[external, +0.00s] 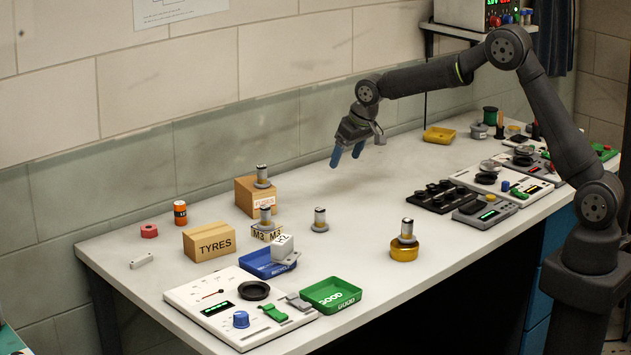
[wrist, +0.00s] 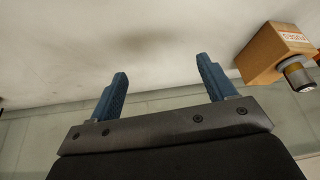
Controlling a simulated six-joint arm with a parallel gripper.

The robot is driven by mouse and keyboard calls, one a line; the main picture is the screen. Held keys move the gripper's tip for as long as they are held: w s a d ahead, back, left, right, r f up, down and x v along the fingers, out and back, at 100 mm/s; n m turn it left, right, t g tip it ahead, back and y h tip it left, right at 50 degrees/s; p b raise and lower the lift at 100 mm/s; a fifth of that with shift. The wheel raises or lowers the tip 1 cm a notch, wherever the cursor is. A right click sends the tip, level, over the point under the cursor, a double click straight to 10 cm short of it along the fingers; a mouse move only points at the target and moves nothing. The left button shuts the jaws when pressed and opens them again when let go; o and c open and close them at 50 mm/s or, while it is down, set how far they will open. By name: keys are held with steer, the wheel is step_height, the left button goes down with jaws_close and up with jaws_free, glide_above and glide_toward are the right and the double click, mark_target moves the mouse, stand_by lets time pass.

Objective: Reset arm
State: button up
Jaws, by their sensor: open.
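My gripper (external: 347,156) hangs above the back middle of the bench, with its two blue fingers pointing down. It is empty and touches nothing. In the wrist view my gripper (wrist: 160,85) shows its blue fingers spread apart with bare bench top between them. My arm reaches in from the right side of the bench. The nearest box, a brown one with an orange-lettered label (external: 247,197), stands to the lower left of my gripper. It also shows at the right of the wrist view (wrist: 275,52), with a metal-and-black cylinder (wrist: 298,74) by it.
The bench below my gripper is clear.

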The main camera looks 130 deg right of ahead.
steer(key=w+f, duration=0.2)
steer(key=w, duration=0.1)
steer(key=w+d+f, duration=0.1)
steer(key=w, duration=0.1)
stand_by(0.3)
steer(key=s+a+r, duration=0.1)
steer(key=s+r, duration=0.4)
steer(key=s, duration=0.2)
steer(key=w+a+n, duration=0.1)
steer(key=w+a, duration=0.3)
steer(key=w, duration=0.7)
steer(key=shift+w+r+t, duration=0.3)
steer(key=shift+r, duration=0.15)
steer(key=shift+a, duration=0.1)
